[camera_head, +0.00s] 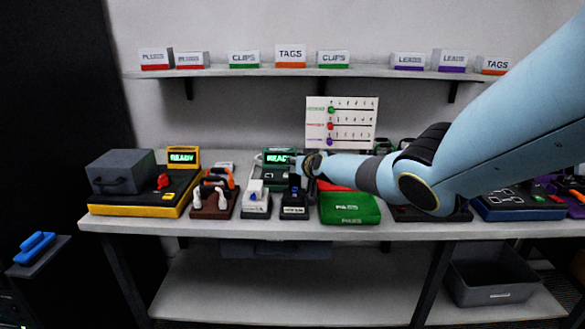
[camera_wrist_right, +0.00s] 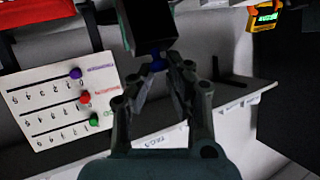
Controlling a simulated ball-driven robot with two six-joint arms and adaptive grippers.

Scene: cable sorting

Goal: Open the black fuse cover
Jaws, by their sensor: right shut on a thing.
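My right gripper (camera_head: 307,165) reaches in from the right over the middle of the bench, beside the green-screen READY unit (camera_head: 277,157). In the right wrist view my right gripper (camera_wrist_right: 160,72) has its fingers closed around a small blue part (camera_wrist_right: 154,63) at the end of a black block (camera_wrist_right: 149,22). I cannot tell for certain whether this block is the black fuse cover. A black holder (camera_head: 294,208) with a white label stands just below the gripper in the head view. My arm and hand hide part of that area. My left gripper is not in view.
A green case (camera_head: 349,208) lies right of the black holder; a white-topped holder (camera_head: 256,203) stands left of it. A yellow-edged station (camera_head: 140,206) is at the left. A chart board (camera_head: 341,122) stands behind. Labelled boxes line the shelf (camera_head: 220,73) above.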

